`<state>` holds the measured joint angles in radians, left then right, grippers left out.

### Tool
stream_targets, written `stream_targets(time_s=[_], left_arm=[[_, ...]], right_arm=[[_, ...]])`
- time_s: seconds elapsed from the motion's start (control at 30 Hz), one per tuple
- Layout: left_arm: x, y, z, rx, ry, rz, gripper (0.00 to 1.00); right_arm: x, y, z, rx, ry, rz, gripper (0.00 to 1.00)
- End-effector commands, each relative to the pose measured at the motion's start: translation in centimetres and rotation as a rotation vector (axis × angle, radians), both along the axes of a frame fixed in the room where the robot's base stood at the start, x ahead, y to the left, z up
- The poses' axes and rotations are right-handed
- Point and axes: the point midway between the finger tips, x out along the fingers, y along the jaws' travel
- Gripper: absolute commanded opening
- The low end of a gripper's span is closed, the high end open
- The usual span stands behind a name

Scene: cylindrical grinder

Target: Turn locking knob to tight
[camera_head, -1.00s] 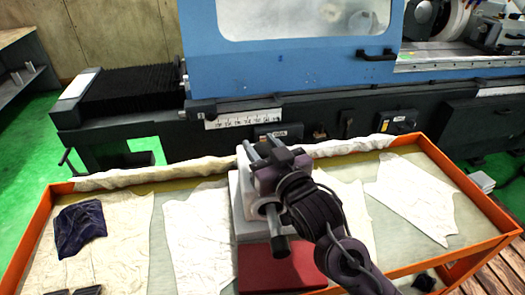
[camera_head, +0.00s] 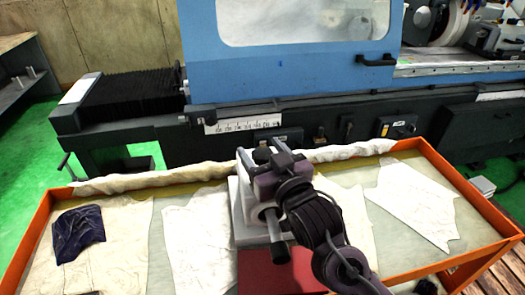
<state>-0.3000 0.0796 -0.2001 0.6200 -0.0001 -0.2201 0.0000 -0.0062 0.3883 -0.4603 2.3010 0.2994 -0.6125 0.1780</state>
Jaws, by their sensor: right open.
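A grey-white block-shaped device (camera_head: 239,205) stands on a red base (camera_head: 268,274) in the orange-rimmed tray. A dark rod (camera_head: 277,238) sticks out of its front toward me. My right gripper (camera_head: 261,152) is at the top of the device, its two fingers pointing away from me. The fingers are apart. A small dark piece shows between the fingertips; I cannot tell whether it is the locking knob or whether the fingers touch it. My gripper body and wrist cover the right side of the device. My left gripper is not in view.
The orange tray (camera_head: 28,241) holds pale cloths (camera_head: 413,205) and a dark blue cloth (camera_head: 79,233). The blue and dark grinder (camera_head: 290,60) stands behind the tray's far edge. There is free room above the cloths on both sides.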

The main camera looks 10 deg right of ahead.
Motion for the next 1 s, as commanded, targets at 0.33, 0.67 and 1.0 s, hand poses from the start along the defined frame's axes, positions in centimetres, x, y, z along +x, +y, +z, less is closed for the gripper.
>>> stream_targets(time_s=[0.33, 0.67, 1.0], left_arm=[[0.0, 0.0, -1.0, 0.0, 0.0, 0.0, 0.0], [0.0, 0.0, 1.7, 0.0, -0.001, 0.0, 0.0], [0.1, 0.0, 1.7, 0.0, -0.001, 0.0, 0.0]], right_arm=[[-5.4, -1.3, 0.3, -0.002, 0.006, 0.001, 0.62], [-7.3, -1.7, 0.2, 0.0, 0.002, 0.001, 0.62], [-7.4, -1.8, 0.0, 0.0, -0.001, 0.0, 0.62]])
